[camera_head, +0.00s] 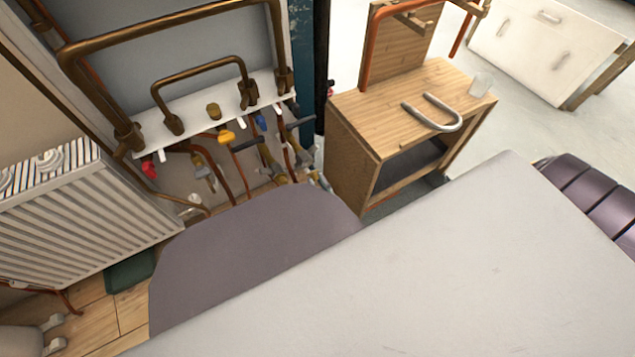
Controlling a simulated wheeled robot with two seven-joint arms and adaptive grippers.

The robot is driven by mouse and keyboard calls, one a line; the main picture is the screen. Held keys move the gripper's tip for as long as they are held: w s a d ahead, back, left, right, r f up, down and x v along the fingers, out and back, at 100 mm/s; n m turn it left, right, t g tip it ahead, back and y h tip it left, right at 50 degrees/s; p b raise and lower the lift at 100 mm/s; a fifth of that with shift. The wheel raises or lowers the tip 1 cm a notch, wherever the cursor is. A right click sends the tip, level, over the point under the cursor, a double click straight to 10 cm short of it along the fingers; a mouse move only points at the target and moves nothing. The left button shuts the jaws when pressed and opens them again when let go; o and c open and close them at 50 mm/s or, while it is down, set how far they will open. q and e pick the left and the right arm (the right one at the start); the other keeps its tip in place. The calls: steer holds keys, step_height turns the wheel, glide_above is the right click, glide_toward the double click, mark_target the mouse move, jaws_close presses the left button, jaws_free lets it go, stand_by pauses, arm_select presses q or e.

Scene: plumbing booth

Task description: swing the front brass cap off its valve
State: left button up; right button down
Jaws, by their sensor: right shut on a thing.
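A small brass cap (213,111) stands on the white ledge (190,124) between two copper pipe ends. Below the ledge are several brass valves; one (200,165) is left of the middle and another (271,160) is farther right. Which valve or cap is the front one cannot be told from this view. A large white and grey part of my own arm covers the bottom and middle and hides what lies behind it. I cannot make out the fingers of my right gripper or what is between them. My left gripper does not show.
Bent copper pipes (155,34) frame the pipework. A ribbed radiator (90,225) stands at the left. A wooden cabinet (375,110) with a U-shaped grey pipe (438,118) on top stands to the right. Pale floor shows behind the cabinet.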

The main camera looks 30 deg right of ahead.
steer(key=c, duration=1.2)
jaws_free()
steer(key=shift+c, duration=0.2)
steer(key=shift+r, duration=0.1)
step_height(320, 180, up, 10)
steer(key=shift+c, duration=0.3)
